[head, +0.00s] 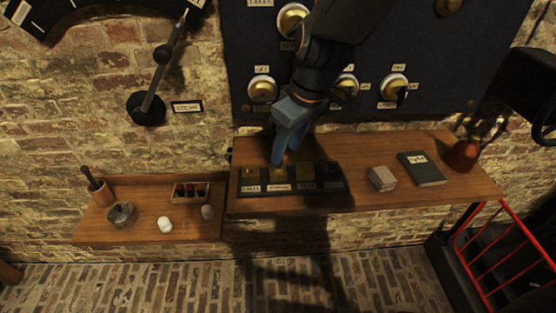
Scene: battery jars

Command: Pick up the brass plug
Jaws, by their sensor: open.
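A dark tray (292,189) with labelled compartments lies on the wooden shelf below the wall panel. Small brass-coloured pieces sit in it: one in the left compartment (251,173), one (279,174) just below my gripper, and one right of that (304,172). The labels are too small to read surely, so I cannot tell which piece is the brass plug. My gripper (286,152), with blue fingers, points down over the tray's back edge. It is open, with nothing visible between the fingers. It partly hides the tray's back.
Right of the tray are a grey block stack (382,178), a dark book (422,169) and a reddish pot (463,155). The lower left shelf (95,222) holds small items. The dark panel (238,55) with brass round fittings rises behind. A red rail (478,252) stands at right.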

